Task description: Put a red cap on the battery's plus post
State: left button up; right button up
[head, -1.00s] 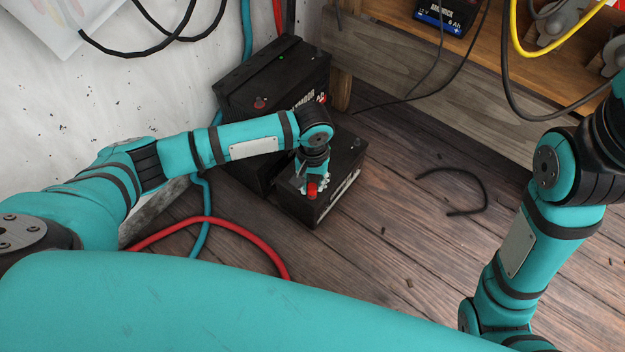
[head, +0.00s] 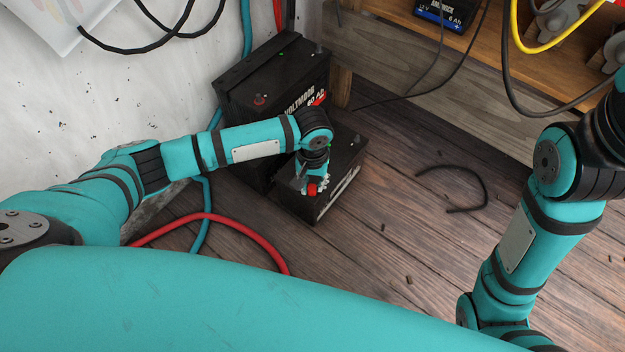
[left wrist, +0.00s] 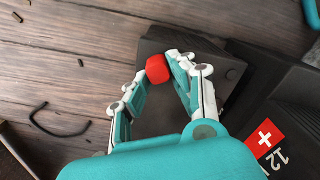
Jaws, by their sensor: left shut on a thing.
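My left gripper (head: 314,186) points down over the front end of a smaller black battery (head: 345,164). It is shut on a red cap (head: 311,189). In the left wrist view the red cap (left wrist: 157,69) sits between the white fingertips (left wrist: 165,62), with the battery's dark top (left wrist: 155,118) behind it. I cannot tell whether the cap touches the battery; any post under it is hidden. A larger black battery (head: 290,85) stands behind, with a red piece (head: 260,100) on its top and a red plus label (left wrist: 265,138) in the wrist view. My right gripper is out of view.
Red (head: 240,231) and teal (head: 202,240) cables lie on the floor in front of the batteries. A short black cable piece (head: 484,185) lies on open wooden floor to the right. A wooden shelf (head: 400,35) holds a blue-labelled battery (head: 440,15). The wall (head: 120,90) is close on the left.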

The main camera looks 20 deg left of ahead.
aim_at(313, 185)
pick_arm(q)
jog(key=shift+f, duration=0.1)
jog(key=o, duration=1)
jog(key=shift+c, duration=0.2)
notch_tip(313, 185, up, 12)
